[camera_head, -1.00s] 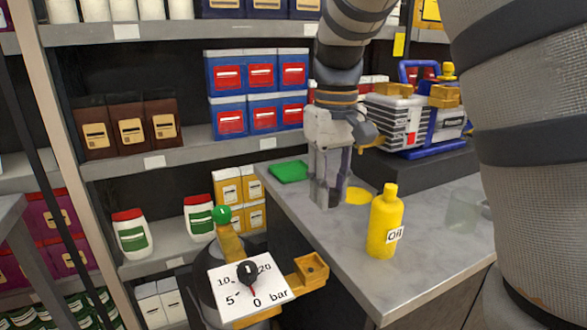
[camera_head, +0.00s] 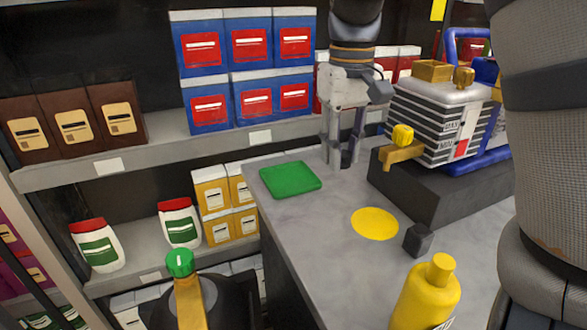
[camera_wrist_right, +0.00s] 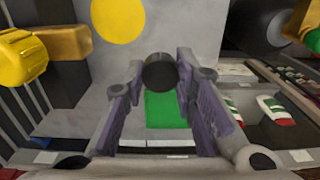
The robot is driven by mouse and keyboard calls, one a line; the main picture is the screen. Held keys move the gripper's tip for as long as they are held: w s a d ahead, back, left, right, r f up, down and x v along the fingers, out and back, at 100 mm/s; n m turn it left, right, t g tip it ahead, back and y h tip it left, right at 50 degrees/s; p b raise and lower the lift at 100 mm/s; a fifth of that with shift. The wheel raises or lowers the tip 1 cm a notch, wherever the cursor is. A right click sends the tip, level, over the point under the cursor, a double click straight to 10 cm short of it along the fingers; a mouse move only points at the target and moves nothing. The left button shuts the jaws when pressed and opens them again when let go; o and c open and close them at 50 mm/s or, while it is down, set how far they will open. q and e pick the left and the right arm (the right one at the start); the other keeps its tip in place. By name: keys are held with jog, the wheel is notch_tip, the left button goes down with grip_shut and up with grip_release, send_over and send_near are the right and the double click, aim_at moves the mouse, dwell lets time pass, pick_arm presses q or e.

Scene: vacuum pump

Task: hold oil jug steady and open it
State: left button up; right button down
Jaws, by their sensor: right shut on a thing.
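The yellow oil jug (camera_head: 428,292) stands on the grey table at the bottom of the head view, its lower part cut off by the picture edge. The piece is hard to make out in the head view. My left gripper is not in view.
A green square (camera_head: 290,180) and a yellow disc (camera_head: 375,224) lie on the table. A dark block (camera_head: 417,240) stands between disc and jug. A pump (camera_head: 437,120) with a yellow knob sits on a dark base at the right. Shelves with boxes stand behind.

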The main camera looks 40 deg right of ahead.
jog(key=shift+w+d, duration=0.15)
jog(key=shift+w, duration=0.15)
jog(key=w+f, duration=0.2)
jog(key=w, duration=0.2)
jog(key=b, duration=0.3)
send_over(295, 187)
jog(key=f, duration=0.7)
jog(key=shift+s+f, duration=0.1)
jog(key=shift+s, duration=0.25)
jog(key=shift+w+f, duration=0.2)
jog(key=shift+f, duration=0.05)
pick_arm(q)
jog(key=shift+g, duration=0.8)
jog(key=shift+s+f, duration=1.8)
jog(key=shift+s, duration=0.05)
pick_arm(e)
jog(key=shift+w+f, duration=0.2)
jog(key=shift+f, duration=1.35)
jog(key=shift+f, duration=0.1)
jog(key=c, duration=1.3)
grip_release()
